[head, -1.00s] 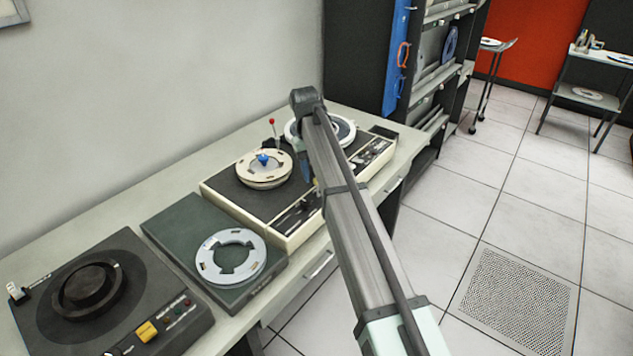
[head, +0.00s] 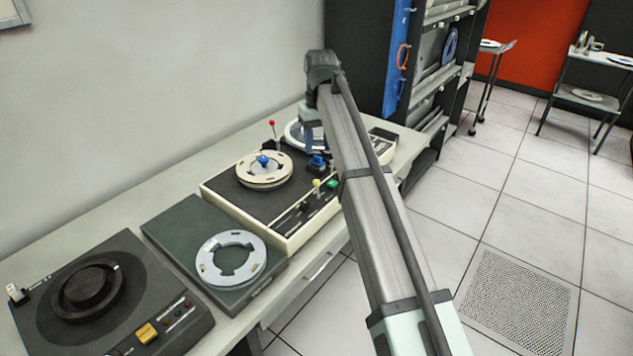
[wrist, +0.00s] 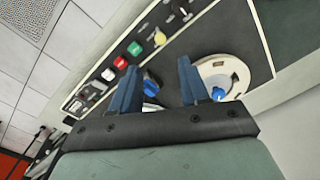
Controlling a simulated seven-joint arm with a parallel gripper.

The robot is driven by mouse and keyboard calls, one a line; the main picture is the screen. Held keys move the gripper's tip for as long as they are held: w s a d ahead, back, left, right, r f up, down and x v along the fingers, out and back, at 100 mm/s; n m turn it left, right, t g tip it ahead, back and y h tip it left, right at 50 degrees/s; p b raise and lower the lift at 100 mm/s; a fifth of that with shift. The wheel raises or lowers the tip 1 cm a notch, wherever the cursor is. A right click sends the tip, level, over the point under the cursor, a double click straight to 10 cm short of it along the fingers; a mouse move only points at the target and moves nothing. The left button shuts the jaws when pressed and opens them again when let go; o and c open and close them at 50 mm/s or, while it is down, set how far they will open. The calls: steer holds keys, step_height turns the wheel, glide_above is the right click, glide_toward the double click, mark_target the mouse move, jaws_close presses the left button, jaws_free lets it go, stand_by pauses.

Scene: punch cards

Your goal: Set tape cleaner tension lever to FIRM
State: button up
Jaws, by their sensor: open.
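The machine (head: 219,191) on the counter is a cream-edged deck with a dark top. A red-tipped lever (head: 271,123) stands upright at its back edge. A yellow knob (head: 316,183) and a green button (head: 332,183) sit along its front strip; they also show in the wrist view as yellow (wrist: 160,38) and green (wrist: 134,48). I cannot read a FIRM mark or tell which control is the tension lever. My gripper (head: 313,140) is open and empty above the deck's right half. Its blue fingers (wrist: 160,84) are spread, with a blue knob (wrist: 151,85) seen between them.
A cream reel (head: 264,170) sits on the deck's left, with a second reel partly hidden behind my gripper. A grey box with a ring (head: 231,258) and a dark turntable unit (head: 107,305) stand left on the counter. A wall is behind; shelves (head: 440,60) stand right.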

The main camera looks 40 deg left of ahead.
mark_target(317, 182)
steer(key=f, duration=1.3)
steer(key=shift+s+a+f, duration=0.1)
steer(key=shift+s+f, duration=0.1)
steer(key=shift+f, duration=0.05)
steer(key=shift+c, duration=0.2)
jaws_close()
